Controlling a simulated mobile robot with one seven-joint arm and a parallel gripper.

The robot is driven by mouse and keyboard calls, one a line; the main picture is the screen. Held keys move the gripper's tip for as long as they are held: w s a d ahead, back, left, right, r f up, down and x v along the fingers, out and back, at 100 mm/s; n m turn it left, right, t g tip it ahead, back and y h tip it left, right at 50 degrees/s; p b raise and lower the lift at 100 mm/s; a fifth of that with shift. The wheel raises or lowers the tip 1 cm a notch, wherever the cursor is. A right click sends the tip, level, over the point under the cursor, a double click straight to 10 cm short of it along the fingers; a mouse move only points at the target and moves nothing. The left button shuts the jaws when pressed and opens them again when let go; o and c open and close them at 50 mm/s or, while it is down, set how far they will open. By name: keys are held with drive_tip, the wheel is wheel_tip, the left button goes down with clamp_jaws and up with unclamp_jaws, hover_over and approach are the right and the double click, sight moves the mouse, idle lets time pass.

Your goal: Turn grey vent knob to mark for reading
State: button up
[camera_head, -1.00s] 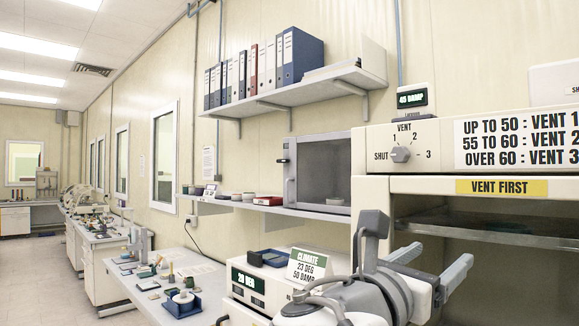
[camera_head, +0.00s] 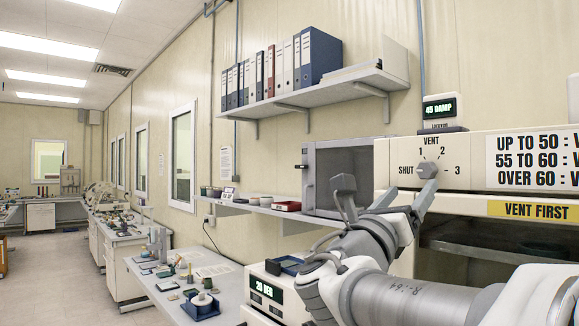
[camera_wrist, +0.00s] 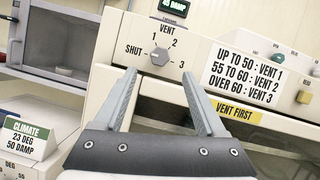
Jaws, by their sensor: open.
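The grey vent knob (camera_head: 428,169) is on the cream panel of the cabinet, with SHUT, 1, 2 and 3 marked around it. It also shows in the wrist view (camera_wrist: 160,57), where I cannot tell clearly which mark it points to. My gripper (camera_wrist: 159,74) is open and empty. Its fingers are just below the knob in the wrist picture, one to each side, and seem apart from it. The readout (camera_head: 440,108) above the panel says 45 DAMP. The sign (camera_wrist: 258,75) gives up to 50 vent 1, 55 to 60 vent 2, over 60 vent 3.
A yellow VENT FIRST label (camera_wrist: 235,112) sits below the panel, above the cabinet's open bay. A CLIMATE card (camera_wrist: 27,138) reads 23 DEG, 50 DAMP. A grey open-fronted box (camera_head: 340,175) stands left of the panel. A shelf of binders (camera_head: 330,90) is above.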

sight(424, 172)
drive_tip(key=p+x, duration=0.2)
drive_tip(key=x, duration=0.6)
drive_tip(key=shift+w+d+r, duration=0.1)
drive_tip(key=shift+w+d, duration=0.05)
clamp_jaws()
